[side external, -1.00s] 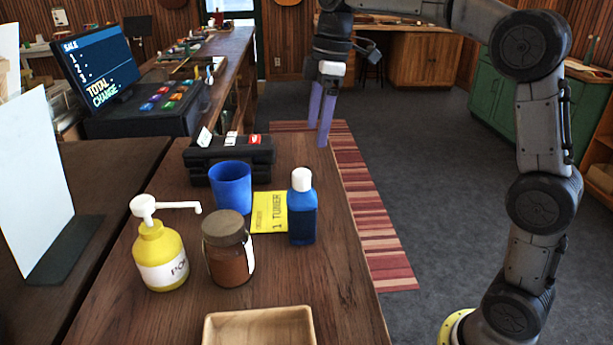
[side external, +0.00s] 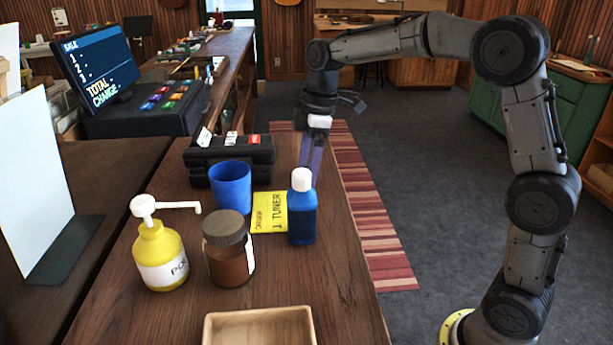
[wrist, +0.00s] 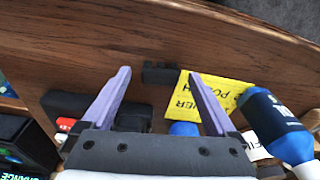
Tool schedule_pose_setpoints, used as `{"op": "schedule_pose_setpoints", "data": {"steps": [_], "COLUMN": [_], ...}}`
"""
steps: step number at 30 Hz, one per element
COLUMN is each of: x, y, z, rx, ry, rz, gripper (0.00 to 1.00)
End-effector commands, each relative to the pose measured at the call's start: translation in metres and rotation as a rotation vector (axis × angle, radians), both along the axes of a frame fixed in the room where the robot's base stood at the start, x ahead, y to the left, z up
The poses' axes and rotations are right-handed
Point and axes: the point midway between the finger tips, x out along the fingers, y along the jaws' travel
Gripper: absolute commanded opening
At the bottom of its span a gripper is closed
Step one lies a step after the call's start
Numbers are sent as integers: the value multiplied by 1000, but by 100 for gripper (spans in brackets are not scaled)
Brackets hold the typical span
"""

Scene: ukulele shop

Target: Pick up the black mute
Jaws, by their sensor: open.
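A small black block, which looks like the black mute (wrist: 160,72), lies on the dark wooden counter beside the yellow tuner packet (wrist: 212,88) in the wrist view. I cannot make it out in the side view. My gripper (side external: 310,165) is over the counter behind the blue bottle, its purple fingers pointing down and the tips partly hidden by the bottle. In the wrist view my gripper (wrist: 158,74) is open, with the mute showing between and beyond its fingertips. Whether the fingers touch it or are still above it I cannot tell.
A blue bottle with a white cap (side external: 302,215) stands close to the fingers. A blue cup (side external: 230,185), black case (side external: 200,158), brown jar (side external: 229,262), yellow pump bottle (side external: 160,255) and wooden tray (side external: 212,330) share the counter. The counter's right edge is near the gripper.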

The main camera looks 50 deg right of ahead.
Motion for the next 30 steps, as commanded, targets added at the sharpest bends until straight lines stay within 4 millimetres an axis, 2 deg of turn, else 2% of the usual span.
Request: {"op": "schedule_pose_setpoints", "data": {"steps": [2,3,17,18,26,30], "x": [0,0,0,0,0,0], "y": [0,0,0,0,0,0], "z": [0,0,0,0,2,10], "rx": [0,0,0,0,0,0], "ry": [0,0,0,0,0,-2], "rz": [0,0,0,0,0,0], "gripper": [92,89,6,4,4,4]}}
